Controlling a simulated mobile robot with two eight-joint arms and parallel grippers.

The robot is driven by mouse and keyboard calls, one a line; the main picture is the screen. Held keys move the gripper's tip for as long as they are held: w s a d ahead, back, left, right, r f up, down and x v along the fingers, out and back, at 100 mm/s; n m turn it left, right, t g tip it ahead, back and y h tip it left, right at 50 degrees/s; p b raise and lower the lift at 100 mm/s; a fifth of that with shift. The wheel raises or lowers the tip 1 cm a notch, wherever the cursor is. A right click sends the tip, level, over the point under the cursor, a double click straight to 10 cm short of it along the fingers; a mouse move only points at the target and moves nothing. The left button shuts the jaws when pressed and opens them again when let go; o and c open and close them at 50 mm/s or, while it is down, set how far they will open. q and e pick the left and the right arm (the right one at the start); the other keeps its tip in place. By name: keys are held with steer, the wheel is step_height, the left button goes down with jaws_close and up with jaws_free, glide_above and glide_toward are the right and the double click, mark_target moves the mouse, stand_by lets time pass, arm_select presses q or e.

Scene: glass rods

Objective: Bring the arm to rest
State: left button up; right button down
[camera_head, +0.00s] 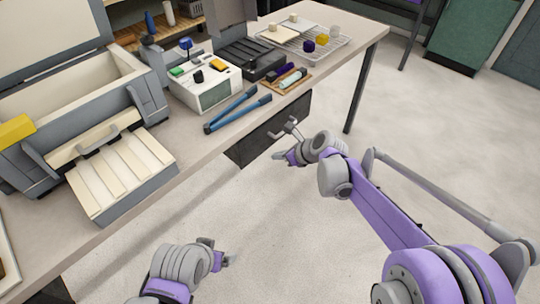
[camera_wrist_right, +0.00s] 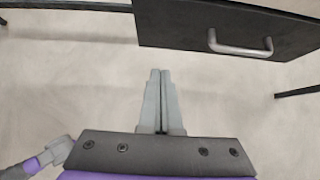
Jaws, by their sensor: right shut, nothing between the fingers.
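My right gripper (camera_head: 278,155) hangs in free air in front of the table's near edge, below the tabletop. In the right wrist view its two fingers (camera_wrist_right: 160,72) lie together with nothing between them, pointing toward the floor and the drawer side. My right arm reaches in from the right of the head view. My left gripper (camera_head: 226,257) is low over the floor at the bottom of the head view; its finger gap is too small to tell. Part of my left arm also shows at the lower left of the right wrist view.
A dark drawer (camera_head: 247,150) with a metal handle (camera_wrist_right: 240,48) is under the tabletop, close to my right gripper. On the table (camera_head: 345,55) are blue tongs (camera_head: 238,110), a white device (camera_head: 207,92), a wire rack (camera_head: 325,48) and a grey-and-cream box (camera_head: 120,170). Open floor lies right.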

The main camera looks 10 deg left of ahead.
steer(key=shift+s+d+r, duration=0.2)
steer(key=shift+d+r, duration=0.1)
steer(key=shift+r, duration=0.1)
steer(key=s+d+r+n+h+p, duration=0.2)
steer(key=s+d+r+n+p, duration=0.1)
steer(key=s+d+n, duration=0.5)
steer(key=s+d+r+n+h+p, duration=0.3)
steer(key=s+d+n, duration=0.4)
steer(key=s, duration=0.5)
steer(key=s+d+r+n+h+p, duration=0.2)
steer(key=s+d+r+n+p, duration=0.3)
steer(key=s+d+n, duration=0.3)
steer(key=shift+s+d+n, duration=0.35)
steer(key=shift+s+n, duration=0.55)
steer(key=shift+s, duration=0.2)
